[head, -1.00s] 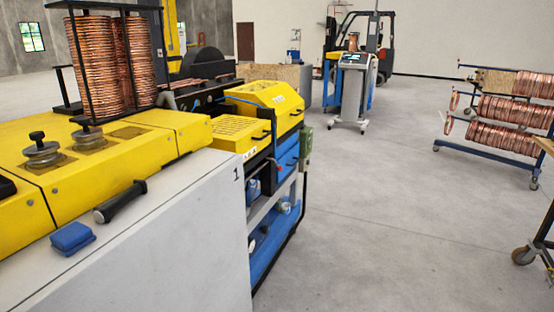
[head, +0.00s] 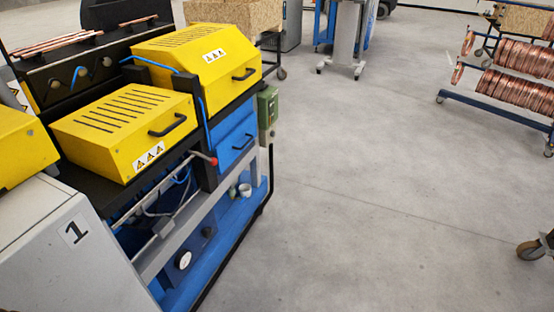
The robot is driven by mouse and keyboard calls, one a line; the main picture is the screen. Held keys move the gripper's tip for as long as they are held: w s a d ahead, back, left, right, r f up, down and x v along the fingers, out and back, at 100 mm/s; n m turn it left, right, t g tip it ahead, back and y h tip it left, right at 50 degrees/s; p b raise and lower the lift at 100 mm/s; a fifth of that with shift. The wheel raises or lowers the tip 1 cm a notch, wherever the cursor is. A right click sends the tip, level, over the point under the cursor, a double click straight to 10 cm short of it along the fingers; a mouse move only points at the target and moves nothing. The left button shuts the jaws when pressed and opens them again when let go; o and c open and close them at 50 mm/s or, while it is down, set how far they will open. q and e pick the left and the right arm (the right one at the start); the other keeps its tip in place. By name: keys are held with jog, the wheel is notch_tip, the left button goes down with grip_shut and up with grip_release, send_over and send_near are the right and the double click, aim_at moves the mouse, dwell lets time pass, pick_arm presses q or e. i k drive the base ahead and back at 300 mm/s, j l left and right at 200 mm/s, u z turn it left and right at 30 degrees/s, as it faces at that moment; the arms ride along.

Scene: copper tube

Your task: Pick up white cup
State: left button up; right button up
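A small white cup (head: 245,190) stands on the blue lower shelf (head: 226,238) of the machine, toward its far right end, in the head view. It is small in the picture and looks upright. A darker, greyish item next to it on the left is too small to make out. Neither of my grippers is in view.
The machine has yellow covers (head: 130,120) with black handles above the shelf. A grey cabinet (head: 70,250) marked 1 stands at the near left. Open concrete floor (head: 370,210) lies to the right. A rack of copper coils (head: 510,90) stands at the back right.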

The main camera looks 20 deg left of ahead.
aim_at(245, 189)
jog(key=i+u, duration=0.4)
jog(key=i+l+u, duration=0.5)
jog(key=i+u, duration=0.25)
jog(key=i+l+u, duration=0.2)
jog(key=u, duration=0.2)
jog(key=i+l+u, duration=0.15)
jog(key=l+u, duration=0.25)
jog(key=i+l+u, duration=0.1)
jog(key=l+u, duration=0.55)
jog(key=u, duration=0.15)
jog(key=i, duration=0.05)
